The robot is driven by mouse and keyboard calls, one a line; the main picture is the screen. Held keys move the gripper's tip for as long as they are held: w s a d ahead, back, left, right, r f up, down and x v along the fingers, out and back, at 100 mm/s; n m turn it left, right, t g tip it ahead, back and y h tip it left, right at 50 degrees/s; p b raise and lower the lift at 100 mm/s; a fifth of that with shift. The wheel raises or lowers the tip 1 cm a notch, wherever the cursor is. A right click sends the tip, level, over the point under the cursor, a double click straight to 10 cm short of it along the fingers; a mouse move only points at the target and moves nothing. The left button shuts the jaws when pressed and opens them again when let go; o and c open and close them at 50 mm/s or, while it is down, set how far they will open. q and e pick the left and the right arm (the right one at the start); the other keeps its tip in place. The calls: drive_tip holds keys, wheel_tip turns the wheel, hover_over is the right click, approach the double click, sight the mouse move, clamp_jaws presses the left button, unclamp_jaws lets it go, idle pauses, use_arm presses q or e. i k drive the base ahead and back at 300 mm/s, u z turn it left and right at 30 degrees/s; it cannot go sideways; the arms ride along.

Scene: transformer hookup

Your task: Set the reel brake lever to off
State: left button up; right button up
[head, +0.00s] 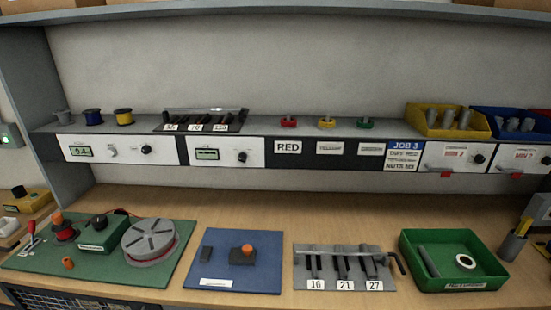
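A green board (125,271) lies at the left of the bench. At its left edge stands a small lever with a red handle (31,228), which looks like the reel brake lever; its handle leans a little, and any on/off marking is too small to read. Beside it is a reel of red wire (65,231) with an orange knob (57,217) above it. A green box (102,234) with a black knob and a grey slotted disc (149,239) are on the same board. Neither of my grippers is in view.
A blue board (237,277) with an orange-knobbed block, a grey rack (341,283) labelled 16, 21, 27, and a green tray (470,252) stand to the right. A shelf with spools and panels (150,151) runs behind. The wood behind the boards is clear.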

sight(32, 224)
drive_tip(key=z, duration=0.05)
drive_tip(key=k, duration=1.3)
drive_tip(key=u, duration=0.7)
drive_tip(key=i, duration=0.8)
drive_tip(key=u, duration=0.8)
drive_tip(key=i, duration=0.65)
drive_tip(key=u, duration=0.1)
